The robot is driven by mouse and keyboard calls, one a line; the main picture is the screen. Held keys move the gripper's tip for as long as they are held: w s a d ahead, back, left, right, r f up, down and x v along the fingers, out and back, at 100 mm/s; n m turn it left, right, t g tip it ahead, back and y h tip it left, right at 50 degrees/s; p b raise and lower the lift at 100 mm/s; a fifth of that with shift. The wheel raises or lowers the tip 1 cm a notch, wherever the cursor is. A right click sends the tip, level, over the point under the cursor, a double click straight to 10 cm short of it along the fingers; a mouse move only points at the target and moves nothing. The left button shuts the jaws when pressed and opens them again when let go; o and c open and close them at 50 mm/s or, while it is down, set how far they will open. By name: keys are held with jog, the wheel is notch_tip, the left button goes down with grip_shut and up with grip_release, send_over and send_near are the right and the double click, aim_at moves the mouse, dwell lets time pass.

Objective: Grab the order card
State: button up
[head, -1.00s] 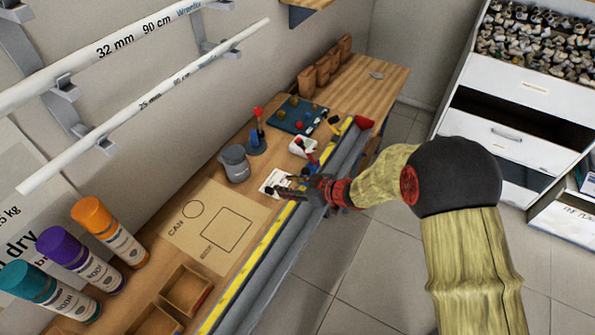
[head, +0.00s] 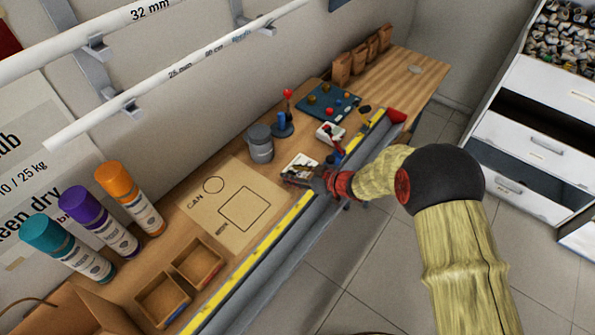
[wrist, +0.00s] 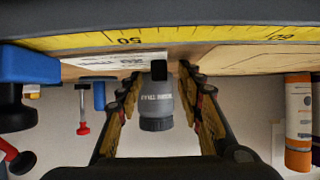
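The order card appears to be the white printed card (head: 300,161) flat on the wooden bench, just beyond the yellow rule. My gripper (head: 288,178) is at its near edge, and the fingers hide part of it in the head view. In the wrist view, upside down, the card (wrist: 108,62) lies beyond the rule with its print partly readable. My gripper (wrist: 162,76) has its fingers spread apart there. A small black piece shows between the tips, by the card's edge; I cannot tell what it is. I cannot tell whether the fingers touch the card.
A grey can (head: 260,145) stands behind the card. A white box with a red part (head: 329,132) is to the right. A brown sheet marked CAN (head: 233,205) lies left. The yellow rule (head: 268,243) and grey channel run along the bench's front edge.

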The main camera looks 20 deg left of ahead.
jog(key=shift+c, duration=0.5)
jog(key=c, duration=0.8)
grip_shut()
jog(key=shift+r, duration=0.15)
